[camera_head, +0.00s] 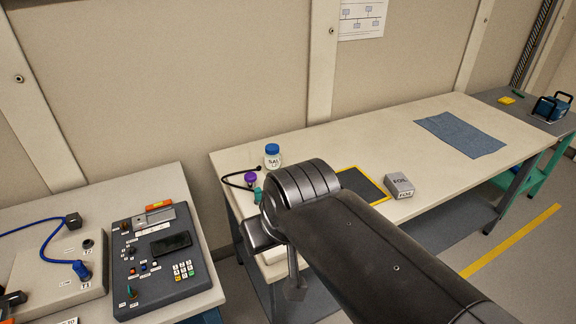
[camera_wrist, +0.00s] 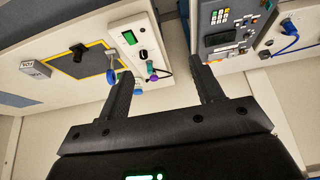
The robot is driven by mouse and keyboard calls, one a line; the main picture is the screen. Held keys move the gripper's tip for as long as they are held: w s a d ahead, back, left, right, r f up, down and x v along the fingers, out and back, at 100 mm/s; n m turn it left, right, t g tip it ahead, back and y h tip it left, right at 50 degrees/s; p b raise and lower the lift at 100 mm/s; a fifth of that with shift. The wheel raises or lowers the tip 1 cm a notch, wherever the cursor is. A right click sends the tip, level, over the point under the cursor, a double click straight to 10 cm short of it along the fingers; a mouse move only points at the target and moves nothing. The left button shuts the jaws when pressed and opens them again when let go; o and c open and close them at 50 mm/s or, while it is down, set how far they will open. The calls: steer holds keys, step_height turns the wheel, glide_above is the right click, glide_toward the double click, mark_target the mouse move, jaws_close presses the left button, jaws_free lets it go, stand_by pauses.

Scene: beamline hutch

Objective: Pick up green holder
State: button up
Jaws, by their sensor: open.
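A small teal-green holder (camera_head: 258,195) stands near the left end of the long pale bench, beside a purple-topped piece (camera_head: 250,179). My arm hides part of the bench around it. The wrist view also shows the green holder (camera_wrist: 150,68), with the purple piece (camera_wrist: 154,77) close by. My gripper (camera_wrist: 162,70) is open, with nothing between its fingers. In the wrist view the holder appears between the two fingertips but beyond them. In the head view my gripper is mostly hidden behind my arm.
A blue-capped jar (camera_head: 272,156), a yellow-edged dark mat (camera_head: 362,184) and a grey box (camera_head: 399,185) share the bench. A control panel (camera_head: 158,258) stands left, across a gap. A blue cloth (camera_head: 461,134) lies farther right.

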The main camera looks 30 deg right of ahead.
steer(key=w+d+m, duration=0.2)
steer(key=w+d, duration=0.2)
steer(key=w, duration=0.4)
steer(key=w+d+m+g, duration=0.1)
steer(key=w+d+m, duration=0.15)
steer(key=w, duration=0.55)
steer(key=w+d+m, duration=0.1)
steer(key=w+d, duration=0.3)
steer(key=w, duration=0.4)
steer(key=w+d+f+m+h, duration=0.1)
steer(key=w+d+f, duration=0.5)
steer(key=w+f, duration=0.1)
steer(key=w+d+f+m+g+h, duration=0.1)
steer(key=w+d+f, duration=0.5)
steer(key=f, duration=0.2)
steer(key=w+d+f+m+h, duration=0.1)
steer(key=w+d+f+m, duration=0.1)
steer(key=w+d+f, duration=0.4)
steer(key=shift+w+d+f, duration=0.2)
steer(key=shift+w+f, duration=0.65)
steer(key=shift+f, duration=0.1)
steer(key=shift+g, duration=0.3)
steer(key=shift+x, duration=2.85)
steer(key=shift+w+a, duration=0.15)
steer(key=shift+a, duration=0.05)
